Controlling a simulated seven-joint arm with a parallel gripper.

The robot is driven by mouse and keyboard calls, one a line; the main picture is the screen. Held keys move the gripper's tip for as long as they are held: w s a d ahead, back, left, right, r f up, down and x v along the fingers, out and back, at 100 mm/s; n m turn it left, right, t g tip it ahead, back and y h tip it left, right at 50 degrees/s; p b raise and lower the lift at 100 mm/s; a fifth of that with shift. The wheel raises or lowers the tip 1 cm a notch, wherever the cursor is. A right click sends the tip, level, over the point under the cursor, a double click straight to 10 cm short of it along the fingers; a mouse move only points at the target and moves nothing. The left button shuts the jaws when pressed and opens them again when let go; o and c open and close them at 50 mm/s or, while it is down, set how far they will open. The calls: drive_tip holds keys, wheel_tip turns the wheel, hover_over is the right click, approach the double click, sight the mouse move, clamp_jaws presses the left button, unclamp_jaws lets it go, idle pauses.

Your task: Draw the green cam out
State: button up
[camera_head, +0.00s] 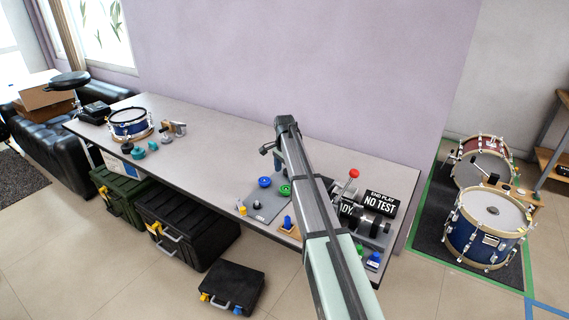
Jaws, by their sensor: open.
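A small round green piece (285,190), which looks like the green cam, sits at the right edge of a grey plate (262,209) on the long table. A blue round piece (264,182) is just left of it. My arm passes close on its right and hides part of the plate's surroundings. My gripper (271,155) is at the far end of the arm, above the table and behind the blue and green pieces. It is open and seems empty, apart from the green piece. Its fingertips are small and partly hidden by the arm.
Black signs (379,202), a red-knobbed lever (353,175) and dark rollers (373,224) stand right of my arm. Small blue and yellow parts lie near the front edge. A snare drum (129,122) stands at the left. The table's middle (205,128) is mostly clear.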

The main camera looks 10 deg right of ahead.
sight(285, 186)
drive_tip(key=shift+f, duration=3.95)
drive_tip(key=c, duration=1.1)
drive_tip(key=shift+c, duration=0.2)
drive_tip(key=shift+r, duration=0.2)
drive_tip(key=shift+r, duration=1.55)
drive_tip(key=shift+r, duration=0.15)
drive_tip(key=shift+r, duration=1.35)
